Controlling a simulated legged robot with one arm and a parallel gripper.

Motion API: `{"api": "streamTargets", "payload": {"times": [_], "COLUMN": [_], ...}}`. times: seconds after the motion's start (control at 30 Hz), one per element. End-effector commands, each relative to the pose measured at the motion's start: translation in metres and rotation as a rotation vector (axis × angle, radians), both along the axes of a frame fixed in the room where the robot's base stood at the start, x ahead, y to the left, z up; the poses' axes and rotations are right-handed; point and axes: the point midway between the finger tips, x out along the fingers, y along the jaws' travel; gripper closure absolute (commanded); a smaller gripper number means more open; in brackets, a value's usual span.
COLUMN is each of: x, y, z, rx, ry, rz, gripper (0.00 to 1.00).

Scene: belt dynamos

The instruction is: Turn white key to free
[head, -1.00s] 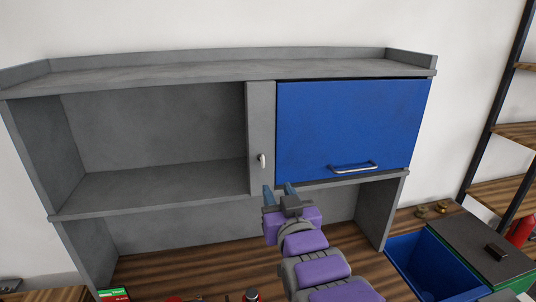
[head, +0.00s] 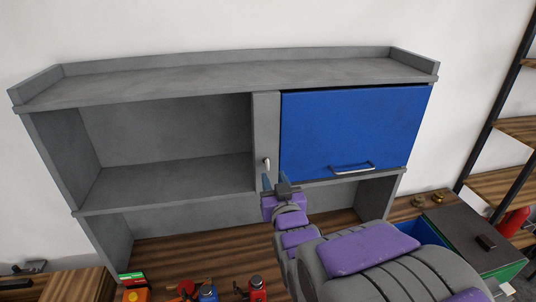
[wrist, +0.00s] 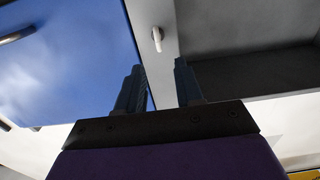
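The white key (head: 266,163) is a small pale handle on the narrow grey upright panel (head: 265,125) between the open shelf and the blue door. It hangs roughly vertical. My gripper (head: 275,177) is just below the key and slightly right of it in the head view, with its two dark blue fingers apart and pointing up. In the wrist view the key (wrist: 156,38) shows above the gap between the fingertips (wrist: 159,65). The fingers are open and empty, and the key lies beyond them, apart from them.
The blue door (head: 355,125) with a metal bar handle (head: 352,168) is shut, right of the key. The open grey shelf (head: 170,170) is empty. Red, blue and orange objects stand on the wooden bench below. A green box (head: 480,240) is at the right.

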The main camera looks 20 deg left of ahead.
Motion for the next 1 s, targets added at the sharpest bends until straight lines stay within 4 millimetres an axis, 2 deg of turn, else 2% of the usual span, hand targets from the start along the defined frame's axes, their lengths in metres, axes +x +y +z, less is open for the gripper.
{"api": "streamTargets", "payload": {"times": [0.67,0.8,1.0], "x": [0.019,0.039,0.058], "y": [0.011,0.022,0.035], "z": [0.003,0.0,0.0], "rx": [-0.001,0.001,0.001], "ry": [0.001,-0.001,-0.001], "rz": [-0.001,-0.002,-0.001], "gripper": [0.64,0.64,0.64]}}
